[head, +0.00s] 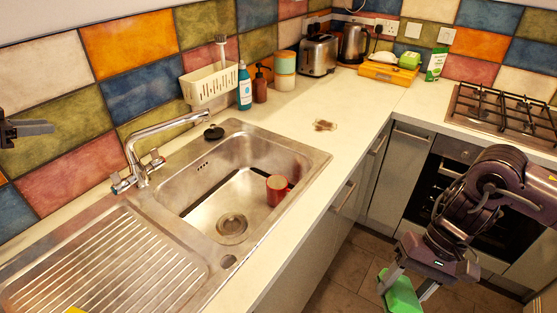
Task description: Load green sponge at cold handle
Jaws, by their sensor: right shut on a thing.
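A green sponge (402,296) is between the fingers of my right gripper (408,286), which is shut on it at the lower right, out over the floor in front of the cabinets. The chrome tap (160,130) stands behind the sink with two handles: one at the left (122,184) and one at the right (156,159). I cannot tell which is the cold one. My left gripper (36,128) shows only in part at the left edge, in front of the tiled wall; whether its fingers are apart is unclear.
The steel sink (190,208) holds a red mug (277,188). A black plug (213,133), bottles and a white caddy (208,84) stand behind it. A brown patch (324,125) lies on the counter. The front counter strip is mostly clear. A gas hob (505,113) is at right.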

